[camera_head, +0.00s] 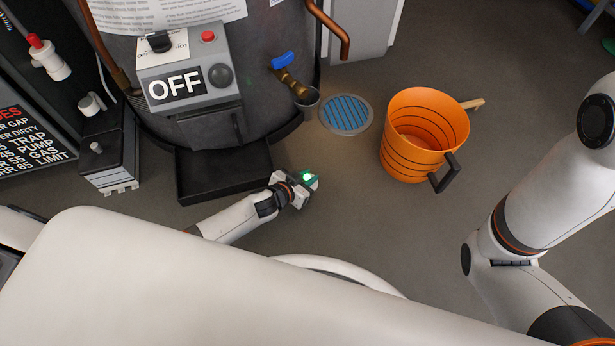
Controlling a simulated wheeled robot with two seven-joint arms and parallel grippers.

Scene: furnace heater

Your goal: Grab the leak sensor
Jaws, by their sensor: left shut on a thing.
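The leak sensor (310,179) is a small green piece with a whitish spot. It shows just right of the black tray's corner, close to the floor. My left gripper (303,186) is shut on the leak sensor, and its fingers cover part of it. I cannot tell whether the sensor touches the floor. My right arm comes in at the right side, but its gripper is outside the view.
A dark tank heater carries a grey OFF control box (186,76) and a blue-handled tap (284,62). A black tray (222,180) lies below it. A round blue drain (347,114) and an orange bucket (408,165) are farther right. Floor around the bucket is clear.

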